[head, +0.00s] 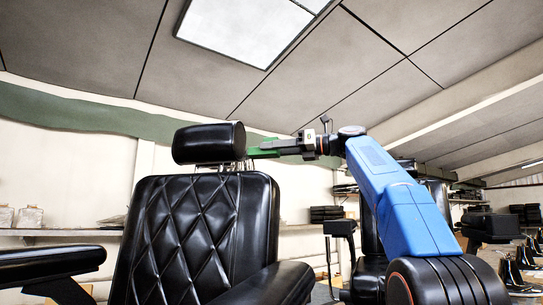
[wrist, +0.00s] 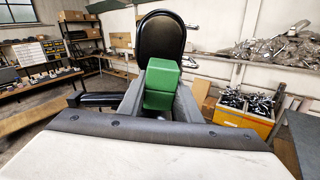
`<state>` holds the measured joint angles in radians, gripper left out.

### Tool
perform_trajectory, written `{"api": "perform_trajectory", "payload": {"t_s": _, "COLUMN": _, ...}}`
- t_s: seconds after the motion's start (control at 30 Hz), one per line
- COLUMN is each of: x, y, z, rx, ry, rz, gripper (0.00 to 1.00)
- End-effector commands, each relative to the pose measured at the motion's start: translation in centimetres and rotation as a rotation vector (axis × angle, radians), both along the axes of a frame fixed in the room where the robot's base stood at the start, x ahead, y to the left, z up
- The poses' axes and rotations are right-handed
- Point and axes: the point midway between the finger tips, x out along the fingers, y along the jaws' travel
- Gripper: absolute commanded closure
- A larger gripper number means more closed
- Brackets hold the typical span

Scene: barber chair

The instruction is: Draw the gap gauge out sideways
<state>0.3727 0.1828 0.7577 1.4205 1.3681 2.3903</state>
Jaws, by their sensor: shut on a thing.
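The gap gauge is a green block (wrist: 161,84), held between the two grey fingers of my gripper (wrist: 158,105) in the wrist view. In the head view the green gauge (head: 262,153) reaches left from my gripper (head: 284,147) to the right side of the black headrest (head: 209,143). In the wrist view the headrest (wrist: 161,35) stands right behind the gauge.
A black armrest (head: 50,263) is at the left, and another armrest (head: 270,285) is low in front. Shelves (wrist: 80,35) and a yellow crate (wrist: 243,118) stand well back in the wrist view. The air to the right of the headrest holds only my arm.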

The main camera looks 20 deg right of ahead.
Motion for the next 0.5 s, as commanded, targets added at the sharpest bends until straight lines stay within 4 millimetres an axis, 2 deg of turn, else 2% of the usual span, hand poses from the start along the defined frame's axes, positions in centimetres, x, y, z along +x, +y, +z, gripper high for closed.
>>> {"api": "perform_trajectory", "payload": {"t_s": 0.5, "x": 0.2, "y": -0.6, "z": 2.8, "rx": 0.000, "ry": 0.000, "rz": 0.000, "gripper": 1.00}}
